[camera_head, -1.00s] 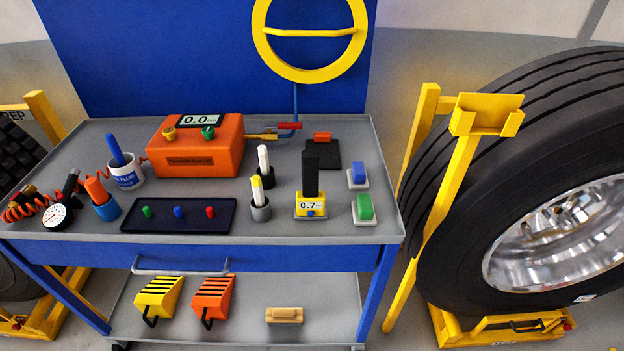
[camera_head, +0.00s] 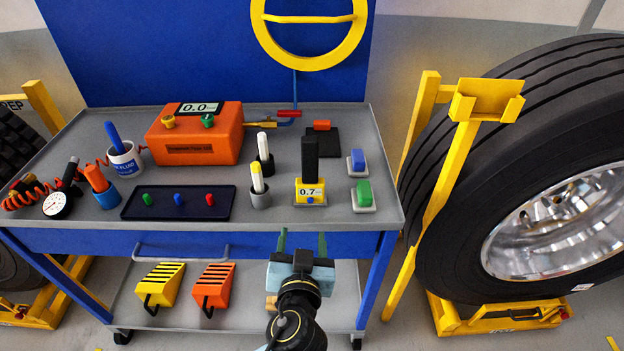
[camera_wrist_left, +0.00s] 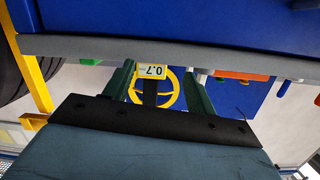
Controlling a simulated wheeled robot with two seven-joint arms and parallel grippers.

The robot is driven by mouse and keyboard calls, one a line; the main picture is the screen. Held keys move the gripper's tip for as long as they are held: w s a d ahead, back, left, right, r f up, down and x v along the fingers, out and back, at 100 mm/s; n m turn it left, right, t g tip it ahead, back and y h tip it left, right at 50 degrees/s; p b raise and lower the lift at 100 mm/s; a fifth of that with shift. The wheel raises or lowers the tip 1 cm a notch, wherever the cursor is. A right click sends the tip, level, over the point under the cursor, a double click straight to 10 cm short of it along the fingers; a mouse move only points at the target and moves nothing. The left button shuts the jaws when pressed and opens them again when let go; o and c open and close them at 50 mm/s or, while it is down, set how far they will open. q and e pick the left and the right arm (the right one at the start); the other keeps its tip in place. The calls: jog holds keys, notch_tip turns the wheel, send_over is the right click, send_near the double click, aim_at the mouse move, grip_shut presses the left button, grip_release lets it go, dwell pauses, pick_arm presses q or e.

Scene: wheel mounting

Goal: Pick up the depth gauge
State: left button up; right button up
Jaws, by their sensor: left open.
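The depth gauge (camera_head: 311,188) is a yellow block with a 0.7 display and a tall black upright handle. It stands on a small pale base on the cart's top, right of the middle. My left gripper (camera_head: 303,242) is open and empty in front of the cart's front edge, on the near side of the gauge, clear of it. In the left wrist view the gauge (camera_wrist_left: 152,71) appears upside down, between the two green fingers (camera_wrist_left: 158,85) but farther off. My right gripper is not in view.
Two marker pens in cups (camera_head: 260,190) stand left of the gauge; blue (camera_head: 358,160) and green (camera_head: 363,191) blocks sit right of it. A dark tray (camera_head: 178,203) and orange box (camera_head: 195,135) lie further left. The cart's front edge (camera_head: 200,242) lies between gripper and gauge.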

pick_arm(q)
jog(key=n+t, duration=0.2)
send_near(310, 169)
jog(key=w, duration=0.5)
jog(key=shift+w+d+r, duration=0.1)
jog(key=shift+w, duration=0.05)
jog(key=w, duration=0.5)
jog(key=shift+w+f, duration=0.2)
jog(key=shift+f, duration=0.05)
jog(key=shift+w, duration=0.3)
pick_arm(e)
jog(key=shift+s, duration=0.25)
pick_arm(q)
jog(key=shift+c, duration=0.3)
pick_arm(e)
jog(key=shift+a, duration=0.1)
pick_arm(q)
jog(key=c, duration=1.1)
jog(key=shift+o, duration=0.2)
